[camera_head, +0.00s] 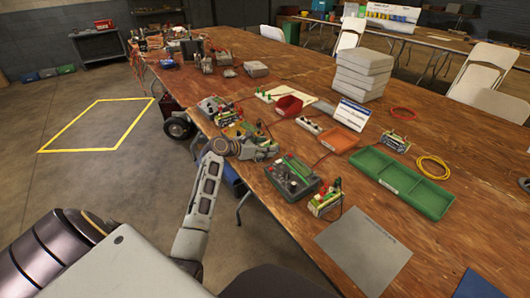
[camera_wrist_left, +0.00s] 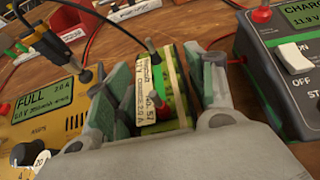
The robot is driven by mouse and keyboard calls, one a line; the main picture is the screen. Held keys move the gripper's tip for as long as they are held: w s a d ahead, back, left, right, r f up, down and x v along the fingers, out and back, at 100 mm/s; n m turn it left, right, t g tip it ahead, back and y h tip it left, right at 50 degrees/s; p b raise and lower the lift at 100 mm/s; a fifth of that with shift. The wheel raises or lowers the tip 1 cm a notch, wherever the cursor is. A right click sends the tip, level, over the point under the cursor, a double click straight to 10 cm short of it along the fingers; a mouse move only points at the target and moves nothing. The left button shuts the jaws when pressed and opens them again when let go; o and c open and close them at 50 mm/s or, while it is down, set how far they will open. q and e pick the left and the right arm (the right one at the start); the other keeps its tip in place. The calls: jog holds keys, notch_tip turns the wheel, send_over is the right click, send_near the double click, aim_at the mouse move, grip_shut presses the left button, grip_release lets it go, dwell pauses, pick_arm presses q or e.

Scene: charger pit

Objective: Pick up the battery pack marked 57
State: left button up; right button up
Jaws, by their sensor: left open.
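The battery pack marked 57 (camera_wrist_left: 166,100) shows in the left wrist view, green and yellow with a white label on its end. It stands on the table between two chargers. My left gripper (camera_wrist_left: 158,88) is open, with one finger on each side of the pack; whether the fingers touch it I cannot tell. In the head view my left gripper (camera_head: 262,150) is low over the table's near edge and mostly hides the pack. My right gripper is not in view.
A yellow charger (camera_wrist_left: 42,112) reading FULL stands left of the pack, and a grey-green charger (camera_head: 291,177) stands right. Another battery pack (camera_head: 325,201) is beyond that. A green tray (camera_head: 440,205), a red bin (camera_head: 289,105) and loose cables lie on the wooden table.

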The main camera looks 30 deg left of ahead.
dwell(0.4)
pick_arm(q)
jog(key=shift+r, duration=0.1)
grip_shut()
jog(key=shift+r, duration=0.15)
jog(key=shift+r, duration=0.15)
jog(key=shift+r+p, duration=0.3)
jog(key=shift+r, duration=0.25)
notch_tip(320, 180, up, 5)
jog(key=shift+r+p, duration=0.1)
jog(key=shift+p, duration=0.65)
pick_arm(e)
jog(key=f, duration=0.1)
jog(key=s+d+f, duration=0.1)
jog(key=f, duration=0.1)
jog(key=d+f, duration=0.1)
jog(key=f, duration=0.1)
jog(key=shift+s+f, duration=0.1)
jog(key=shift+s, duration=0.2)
pick_arm(q)
jog(key=shift+r+p, duration=0.4)
jog(key=shift+r, duration=1.15)
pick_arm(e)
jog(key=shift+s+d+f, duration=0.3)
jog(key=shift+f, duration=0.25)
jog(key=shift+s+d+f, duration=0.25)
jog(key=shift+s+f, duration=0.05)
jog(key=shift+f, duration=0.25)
